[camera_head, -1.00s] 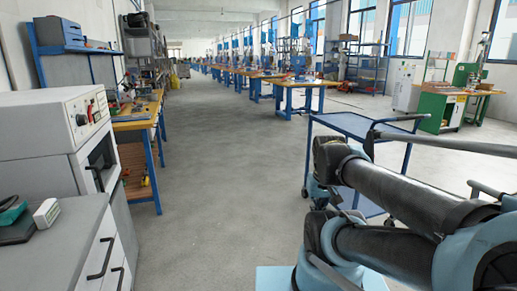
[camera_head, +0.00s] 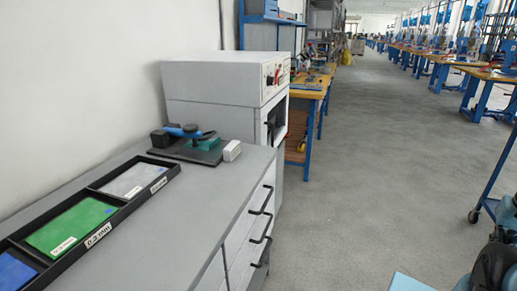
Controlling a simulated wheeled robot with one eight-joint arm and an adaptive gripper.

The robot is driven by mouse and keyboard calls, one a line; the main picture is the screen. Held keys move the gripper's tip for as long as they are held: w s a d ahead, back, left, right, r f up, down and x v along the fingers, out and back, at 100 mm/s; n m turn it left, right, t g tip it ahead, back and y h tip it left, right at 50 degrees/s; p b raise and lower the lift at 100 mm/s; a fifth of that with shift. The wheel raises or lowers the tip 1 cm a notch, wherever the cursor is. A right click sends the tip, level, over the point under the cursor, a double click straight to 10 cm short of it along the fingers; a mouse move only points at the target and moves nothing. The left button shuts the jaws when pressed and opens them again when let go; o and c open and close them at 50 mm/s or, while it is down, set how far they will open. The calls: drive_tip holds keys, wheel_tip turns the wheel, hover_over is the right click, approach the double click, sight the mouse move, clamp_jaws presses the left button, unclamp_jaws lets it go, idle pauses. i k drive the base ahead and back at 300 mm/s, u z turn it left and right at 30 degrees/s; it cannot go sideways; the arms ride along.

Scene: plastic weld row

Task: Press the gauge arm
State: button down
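A small gauge (camera_head: 198,148) stands on the grey cabinet top (camera_head: 190,215), near its far end in the head view. It has a dark base plate and a teal block. Its gauge arm (camera_head: 182,130) is blue and lies roughly level above the base, with a black block at its left end. Whether the arm touches the teal block is too small to tell. Part of my arm (camera_head: 495,265) shows at the lower right edge, well away from the gauge. My gripper is not in view.
A small white block (camera_head: 232,151) sits right of the gauge. A black tray (camera_head: 125,207) with white, green and blue sheets lies along the wall. A white machine (camera_head: 215,82) stands behind. Drawer handles jut from the cabinet front. The aisle floor (camera_head: 370,170) is clear; a blue cart (camera_head: 497,190) stands right.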

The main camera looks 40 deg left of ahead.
sight(190, 131)
drive_tip(key=u, duration=2.25)
